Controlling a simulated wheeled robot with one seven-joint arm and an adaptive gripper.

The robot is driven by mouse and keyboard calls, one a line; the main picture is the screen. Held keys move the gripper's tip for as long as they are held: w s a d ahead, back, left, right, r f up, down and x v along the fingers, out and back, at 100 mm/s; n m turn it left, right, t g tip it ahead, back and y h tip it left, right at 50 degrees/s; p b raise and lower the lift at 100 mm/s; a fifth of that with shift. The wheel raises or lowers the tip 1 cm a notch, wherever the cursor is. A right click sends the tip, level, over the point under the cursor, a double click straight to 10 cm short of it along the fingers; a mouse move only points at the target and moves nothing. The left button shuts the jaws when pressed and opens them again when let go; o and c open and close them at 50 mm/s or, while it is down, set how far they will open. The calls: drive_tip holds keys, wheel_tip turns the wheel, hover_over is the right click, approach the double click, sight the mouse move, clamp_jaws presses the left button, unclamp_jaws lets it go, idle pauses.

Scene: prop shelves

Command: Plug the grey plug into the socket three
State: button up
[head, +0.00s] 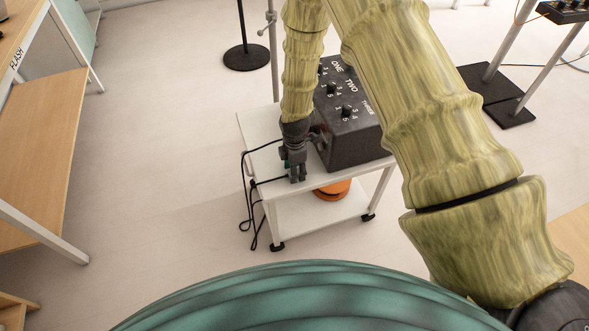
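A dark grey box (355,145) stands on a small white trolley (257,128). Its top has black knobs and the white labels ONE, TWO and THREE, with THREE nearest its right front corner. My gripper (297,177) points down over the trolley's left part, just left of the box. Its fingers look small and dark, and I cannot tell whether they are apart or hold anything. Black cables (247,190) run from near the gripper over the trolley's left edge. I cannot make out the grey plug. The face of socket three is not clearly visible.
An orange round object (332,190) sits on the trolley's lower shelf. Wooden shelving (40,150) stands at the left. A black round stand base (247,57) is behind the trolley, and dark base plates (508,110) lie at the right. The floor left of the trolley is clear.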

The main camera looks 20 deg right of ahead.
drive_tip(key=shift+f+b, duration=0.15)
drive_tip(key=shift+b, duration=0.15)
wheel_tip(320, 180, up, 11)
drive_tip(key=s+d+f+m, duration=0.1)
drive_tip(key=s+f+m, duration=0.6)
drive_tip(key=s, duration=0.6)
drive_tip(key=s+d+f+m, duration=0.1)
drive_tip(key=s+f+m, duration=0.5)
drive_tip(key=s+f, duration=0.45)
drive_tip(key=s+r+m+p, duration=0.1)
drive_tip(key=s+r+m, duration=0.1)
drive_tip(key=s, duration=0.4)
drive_tip(key=s+d+r+m+p, duration=0.1)
drive_tip(key=s+r+m+p, duration=0.1)
drive_tip(key=s, duration=0.5)
drive_tip(key=shift+d+r+m+p, duration=0.25)
drive_tip(key=shift+r+m+p, duration=0.05)
drive_tip(key=shift+m, duration=0.6)
